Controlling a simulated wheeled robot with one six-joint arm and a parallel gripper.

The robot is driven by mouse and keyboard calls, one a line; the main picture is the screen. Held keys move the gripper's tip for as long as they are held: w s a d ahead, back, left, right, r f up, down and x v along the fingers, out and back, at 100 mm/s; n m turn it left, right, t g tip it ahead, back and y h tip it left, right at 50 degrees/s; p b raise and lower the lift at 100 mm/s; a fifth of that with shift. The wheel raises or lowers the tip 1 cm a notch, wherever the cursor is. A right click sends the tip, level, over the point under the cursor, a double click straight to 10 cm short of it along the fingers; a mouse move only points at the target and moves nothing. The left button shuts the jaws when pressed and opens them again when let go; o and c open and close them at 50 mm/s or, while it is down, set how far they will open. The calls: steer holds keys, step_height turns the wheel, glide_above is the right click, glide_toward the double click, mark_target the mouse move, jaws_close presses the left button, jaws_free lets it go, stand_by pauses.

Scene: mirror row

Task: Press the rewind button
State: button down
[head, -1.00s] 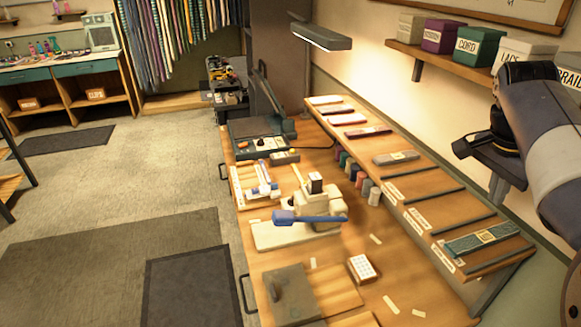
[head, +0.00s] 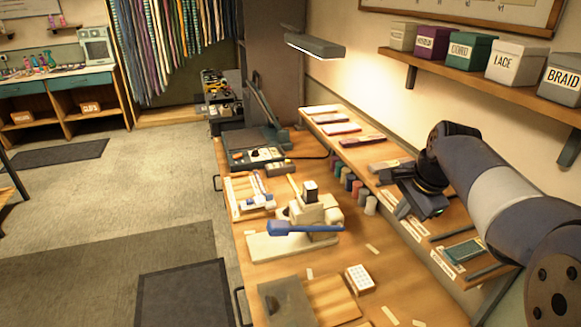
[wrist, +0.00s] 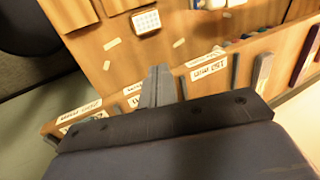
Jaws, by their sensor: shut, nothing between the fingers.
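I cannot make out which control is the rewind button. A dark machine with a control panel (head: 258,156) stands at the back of the bench, with a small box with buttons (head: 280,169) in front of it. My gripper (wrist: 158,82) is shut and empty in the wrist view, above the sloped rack. In the head view my wrist hangs over the rack's right part, well apart from the dark machine, and the fingers are hard to make out there.
A cream machine with a blue handle (head: 305,229) stands mid-bench. A white gridded block (head: 360,279) lies nearer, also in the wrist view (wrist: 146,21). The sloped rack (head: 400,190) runs along the wall. A shelf (head: 465,72) holds labelled boxes. A lamp (head: 315,46) hangs above.

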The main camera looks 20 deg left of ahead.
steer(key=s+a+f+m+t+y+b, duration=0.2)
steer(key=a+f+m, duration=0.5)
steer(key=a+f, duration=0.9)
steer(key=shift+a+t+y+b, duration=0.6)
steer(key=shift+a+y+b, duration=0.3)
steer(key=shift+y, duration=0.3)
